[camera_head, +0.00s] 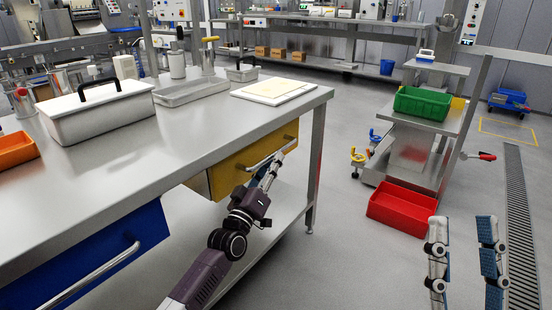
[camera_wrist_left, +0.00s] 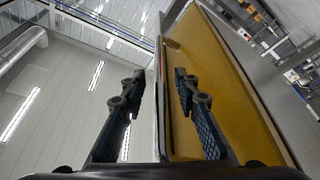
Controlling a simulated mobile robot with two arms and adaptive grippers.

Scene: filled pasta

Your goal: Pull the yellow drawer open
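The yellow drawer (camera_head: 232,172) sits under the steel table's top, with a grey bar handle (camera_head: 284,149) along its front. I cannot tell whether it stands slightly out. Its yellow surface (camera_wrist_left: 235,95) fills the right of the left wrist view. My left gripper (camera_head: 270,172) is at the handle. In the left wrist view its two fingers (camera_wrist_left: 160,85) are apart, with a thin grey bar, seemingly the handle, between them. Contact is unclear. My right gripper (camera_head: 464,232) is open and empty at the lower right of the head view, away from the drawer.
A blue drawer (camera_head: 125,240) with its own handle is left of the yellow one. The table top (camera_head: 160,150) holds a lidded metal box (camera_head: 100,115), trays and a white board (camera_head: 272,90). A red bin (camera_head: 400,207) lies on the floor by a cart.

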